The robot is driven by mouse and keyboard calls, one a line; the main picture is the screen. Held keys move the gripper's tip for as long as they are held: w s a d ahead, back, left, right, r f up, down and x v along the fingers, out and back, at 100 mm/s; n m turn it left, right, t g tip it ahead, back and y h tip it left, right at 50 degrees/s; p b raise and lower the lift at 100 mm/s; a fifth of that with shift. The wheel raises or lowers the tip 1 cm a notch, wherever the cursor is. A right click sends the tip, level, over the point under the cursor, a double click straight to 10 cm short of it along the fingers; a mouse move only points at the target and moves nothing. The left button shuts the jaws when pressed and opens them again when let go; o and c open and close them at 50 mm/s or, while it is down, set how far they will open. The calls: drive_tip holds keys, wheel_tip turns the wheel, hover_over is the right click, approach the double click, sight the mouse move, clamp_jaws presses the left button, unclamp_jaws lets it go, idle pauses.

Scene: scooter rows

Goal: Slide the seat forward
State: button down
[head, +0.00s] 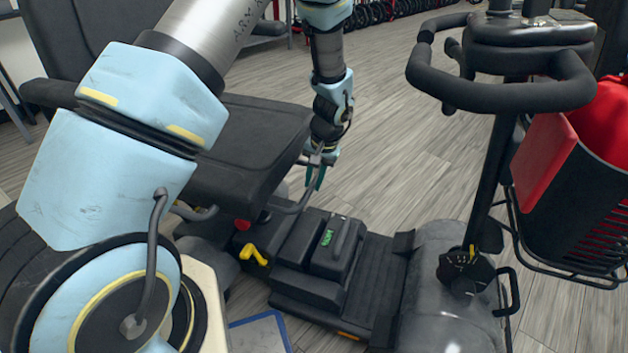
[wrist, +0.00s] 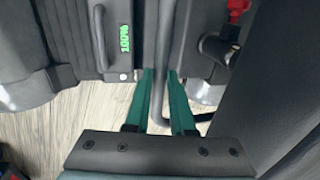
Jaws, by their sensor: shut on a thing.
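The scooter's black seat (head: 258,140) is left of centre in the head view, partly hidden by my arm. A thin grey bar (head: 293,209) loops out from under the seat's edge. My gripper (head: 317,182) reaches down beside the seat's right edge and is shut on this bar. In the wrist view, the green fingers of my gripper (wrist: 160,74) stand on both sides of the grey bar (wrist: 166,40). The seat's dark edge (wrist: 262,85) fills the right side there.
A black battery box (head: 325,245) with a green display, a yellow lever (head: 254,254) and a red knob (head: 243,225) lie below the seat. The handlebar (head: 500,95) and a basket (head: 570,210) stand at right. The floor (head: 400,150) behind the gripper is clear.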

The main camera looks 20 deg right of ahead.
drive_tip(key=shift+d, duration=0.1)
drive_tip(key=s+d+p, duration=0.1)
drive_tip(key=s+d, duration=0.5)
drive_tip(key=d, duration=0.1)
drive_tip(key=shift+s, duration=0.2)
drive_tip(key=c, duration=0.8)
unclamp_jaws()
drive_tip(key=shift+o, duration=0.2)
drive_tip(key=shift+w, duration=0.1)
wheel_tip(320, 180, up, 11)
drive_tip(key=s+d+p, duration=0.1)
drive_tip(key=shift+s+d+f+p, duration=0.2)
drive_tip(key=shift+s+d+p, duration=0.05)
drive_tip(key=shift+p, duration=0.1)
